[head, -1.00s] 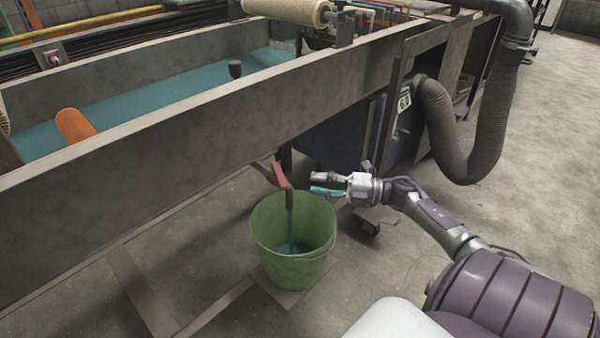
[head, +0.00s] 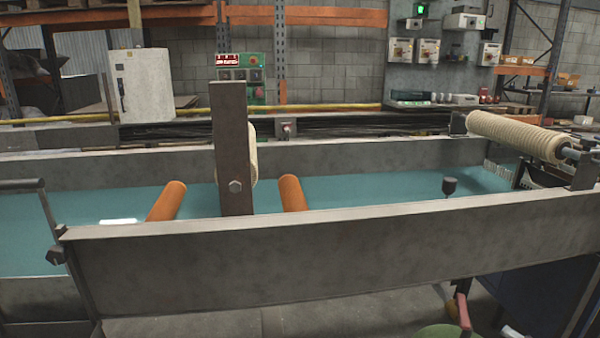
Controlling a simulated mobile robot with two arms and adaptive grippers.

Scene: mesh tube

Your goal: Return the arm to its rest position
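A small pale sliver (head: 512,332) at the bottom edge, right of the red valve handle, may be the top of my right gripper. Too little of it shows to tell whether it is open or shut. My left gripper is not in the head view. The red handle (head: 462,311) hangs below the trough's front wall. The rim of the green bucket (head: 443,331) shows just under it, with the rest of the bucket cut off by the frame.
A long grey metal trough (head: 300,262) with teal liquid crosses the view. An upright steel bar (head: 232,150) and orange rollers (head: 293,193) stand at it. A ribbed cream roller (head: 515,136) is at the right end. Control boxes (head: 466,22) hang on the back wall.

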